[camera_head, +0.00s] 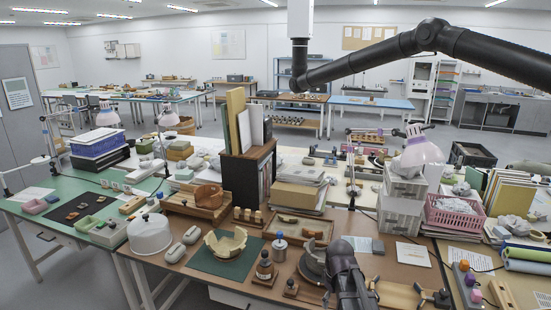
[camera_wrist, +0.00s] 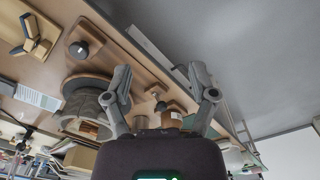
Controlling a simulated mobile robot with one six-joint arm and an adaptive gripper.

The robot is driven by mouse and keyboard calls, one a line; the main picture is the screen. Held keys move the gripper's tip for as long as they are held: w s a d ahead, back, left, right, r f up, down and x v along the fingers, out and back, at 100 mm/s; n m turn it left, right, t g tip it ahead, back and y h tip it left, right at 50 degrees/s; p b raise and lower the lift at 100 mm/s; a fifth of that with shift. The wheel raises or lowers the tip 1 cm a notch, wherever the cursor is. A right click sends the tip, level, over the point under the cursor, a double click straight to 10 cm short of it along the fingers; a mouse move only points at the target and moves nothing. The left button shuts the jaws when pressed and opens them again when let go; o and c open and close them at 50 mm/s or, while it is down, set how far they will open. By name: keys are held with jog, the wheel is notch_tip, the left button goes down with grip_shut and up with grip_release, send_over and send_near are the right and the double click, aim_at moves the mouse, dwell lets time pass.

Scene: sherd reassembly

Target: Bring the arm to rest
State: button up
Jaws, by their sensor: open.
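My gripper (camera_wrist: 163,85) shows in the wrist view with its two grey fingers spread wide apart. Nothing is held between them. Beyond the fingers lie the workbench top and its front edge, with grey floor past it. A small brown bottle (camera_wrist: 172,119) shows behind the gap, apparently not gripped. A round grey turntable-like piece (camera_wrist: 85,82) lies beside the left finger. My dark arm (camera_head: 430,40) spans the upper right of the head view, raised above the benches. I cannot clearly make out the gripper's fingers in the head view.
The brown workbench (camera_head: 190,262) is crowded. It bears a pale broken bowl (camera_head: 226,243) on a green mat, a white dome (camera_head: 149,234), a dark upright rack (camera_head: 247,178) and a wooden clamp (camera_head: 432,296). A pink basket (camera_head: 455,214) stands at right. Open air surrounds the raised arm.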

jog(key=s+f+m+b, duration=0.2)
jog(key=s+f+m, duration=0.1)
jog(key=s+m, duration=0.4)
jog(key=shift+s+a+b, duration=0.3)
jog(key=shift+s, duration=0.6)
